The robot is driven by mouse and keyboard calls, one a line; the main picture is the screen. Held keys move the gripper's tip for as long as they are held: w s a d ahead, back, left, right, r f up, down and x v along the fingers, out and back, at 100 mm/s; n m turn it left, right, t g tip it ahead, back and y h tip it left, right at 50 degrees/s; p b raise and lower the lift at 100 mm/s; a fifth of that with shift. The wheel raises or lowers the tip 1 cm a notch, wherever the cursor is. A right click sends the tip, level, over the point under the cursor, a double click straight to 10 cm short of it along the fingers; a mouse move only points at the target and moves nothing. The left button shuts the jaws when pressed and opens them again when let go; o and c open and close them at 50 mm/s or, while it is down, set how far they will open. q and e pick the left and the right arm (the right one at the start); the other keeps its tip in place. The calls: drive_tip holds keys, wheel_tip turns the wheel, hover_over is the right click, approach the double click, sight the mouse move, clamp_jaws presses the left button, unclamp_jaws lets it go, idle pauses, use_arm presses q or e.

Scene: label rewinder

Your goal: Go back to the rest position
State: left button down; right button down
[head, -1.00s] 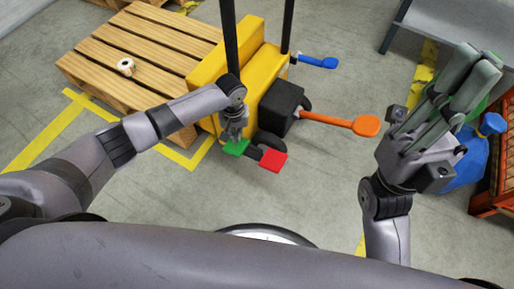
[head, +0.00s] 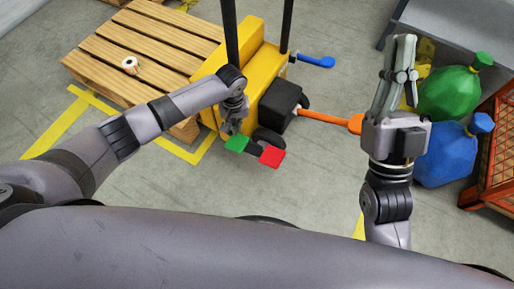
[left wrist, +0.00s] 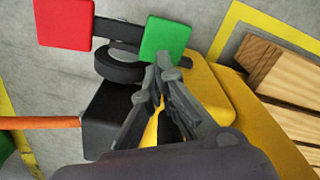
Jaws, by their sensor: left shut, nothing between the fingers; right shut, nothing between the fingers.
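My left gripper (head: 230,125) is shut and empty. It hangs at the near side of the yellow machine (head: 211,67), close to the green pad (head: 237,144). In the left wrist view its fingertips (left wrist: 163,65) overlap the lower edge of the green pad (left wrist: 165,38); I cannot tell if they touch it. The red pad (head: 271,156) lies beside the green one. My right gripper (head: 404,42) is raised at the right, fingers pointing up in the picture. It is shut, with nothing held.
A wooden pallet (head: 152,38) with a small roll (head: 131,64) lies at the left. An orange lever (head: 330,118) and a blue lever (head: 316,61) stick out from the machine. A green sack (head: 450,93), a blue sack (head: 443,158) and an orange crate (head: 490,170) stand at the right.

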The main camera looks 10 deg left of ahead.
drive_tip(key=shift+w+f, duration=0.25)
drive_tip(key=shift+w, duration=0.05)
idle(0.4)
